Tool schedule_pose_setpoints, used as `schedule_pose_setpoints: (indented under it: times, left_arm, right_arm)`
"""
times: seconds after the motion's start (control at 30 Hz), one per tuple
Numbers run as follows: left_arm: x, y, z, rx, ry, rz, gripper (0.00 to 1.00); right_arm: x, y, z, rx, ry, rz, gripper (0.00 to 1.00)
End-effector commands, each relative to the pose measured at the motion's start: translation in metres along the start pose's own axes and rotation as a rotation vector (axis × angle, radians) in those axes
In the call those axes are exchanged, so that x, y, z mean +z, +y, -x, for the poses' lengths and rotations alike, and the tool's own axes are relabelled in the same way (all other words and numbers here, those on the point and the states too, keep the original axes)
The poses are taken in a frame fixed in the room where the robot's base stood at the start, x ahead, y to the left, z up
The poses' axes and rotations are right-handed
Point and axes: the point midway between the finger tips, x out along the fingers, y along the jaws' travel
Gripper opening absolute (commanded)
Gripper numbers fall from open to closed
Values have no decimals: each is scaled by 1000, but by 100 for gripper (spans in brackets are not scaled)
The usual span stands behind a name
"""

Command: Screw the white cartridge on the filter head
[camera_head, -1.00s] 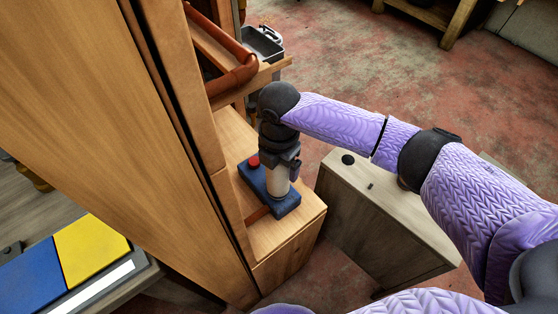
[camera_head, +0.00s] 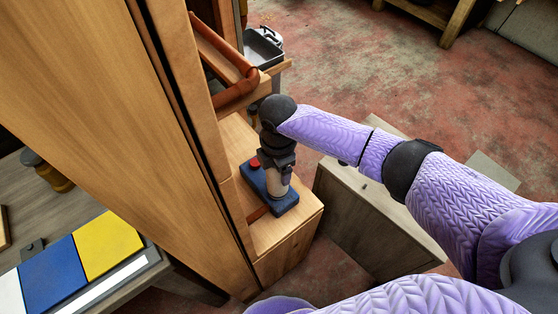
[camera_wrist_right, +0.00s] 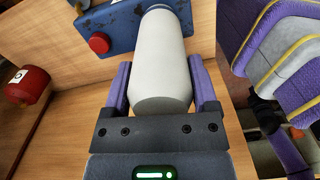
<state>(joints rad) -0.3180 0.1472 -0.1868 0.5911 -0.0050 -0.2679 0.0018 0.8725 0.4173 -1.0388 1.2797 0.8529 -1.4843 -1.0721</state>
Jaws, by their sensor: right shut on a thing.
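The filter head (camera_head: 284,204) is a blue block with a red knob (camera_head: 255,163), on the wooden ledge beside the tall cabinet. It also shows at the top of the wrist view (camera_wrist_right: 118,28). The white cartridge (camera_wrist_right: 161,62) is a plain cylinder. Its far end meets the blue head; the joint itself is hard to see, so I cannot tell how deep it sits. My right gripper (camera_wrist_right: 161,88) is shut around the cartridge's near end, one purple finger on each side. In the head view the right gripper (camera_head: 278,163) is above the head, partly hiding the cartridge (camera_head: 273,181). My left gripper is out of view.
A tall wooden cabinet (camera_head: 110,120) stands close on the left. A grey-brown box cabinet (camera_head: 360,210) stands right of the ledge (camera_head: 275,235), under my right arm. A red cylinder (camera_wrist_right: 27,86) is left in the wrist view. Open floor lies at the upper right.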

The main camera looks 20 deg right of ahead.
Motion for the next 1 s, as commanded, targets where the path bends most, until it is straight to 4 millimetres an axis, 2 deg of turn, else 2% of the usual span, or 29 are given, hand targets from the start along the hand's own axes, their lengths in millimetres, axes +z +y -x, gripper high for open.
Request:
schedule_pose_setpoints:
  times: [0.07,0.1,0.2,0.5,0.7,0.8,1.0]
  left_arm:
    - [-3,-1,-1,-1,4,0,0]
    - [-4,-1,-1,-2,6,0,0]
    - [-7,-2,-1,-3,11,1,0]
    - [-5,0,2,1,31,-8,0]
    - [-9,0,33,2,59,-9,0]
    - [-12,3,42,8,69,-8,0]
    - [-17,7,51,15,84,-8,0]
  right_arm:
    - [1,0,0,0,-2,-5,0]
    - [1,1,0,0,-2,-5,77]
    - [1,1,0,0,-2,-4,98]
    - [1,1,4,1,-2,0,100]
    - [1,1,62,7,-2,-1,100]
    - [1,1,83,4,-3,-1,100]
    - [1,1,103,2,-2,-3,100]
